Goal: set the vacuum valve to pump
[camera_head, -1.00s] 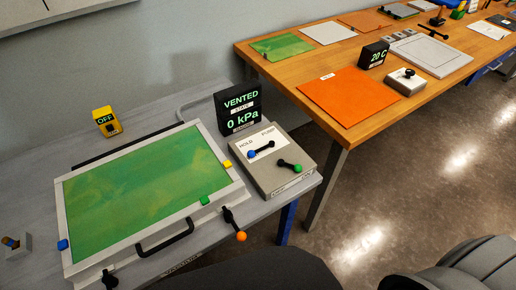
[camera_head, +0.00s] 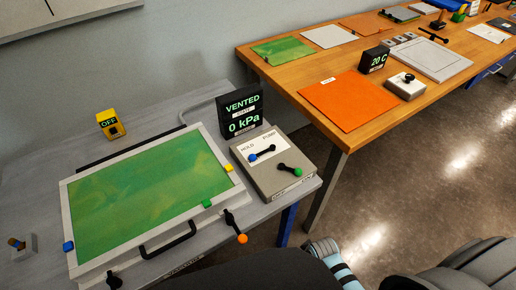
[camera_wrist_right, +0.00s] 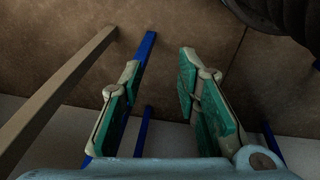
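A grey valve box (camera_head: 275,168) stands at the right end of the grey bench in the head view. Its white top label reads HOLD on the left and PUMP on the right. A lever with a blue knob (camera_head: 252,157) lies across this label, its blue end on the HOLD side. A second lever with a green knob (camera_head: 298,172) sits nearer the box's front right. The display (camera_head: 240,113) behind reads VENTED and 0 kPa. My right gripper (camera_wrist_right: 160,65) is open and empty in the right wrist view, above the floor. My left gripper is not in view.
A framed green panel (camera_head: 150,190) fills the bench left of the box. An orange-knobbed lever (camera_head: 242,239) is at its front right corner. A yellow OFF switch (camera_head: 109,124) stands behind it. A wooden table (camera_head: 330,130) is at the right, with a floor gap between.

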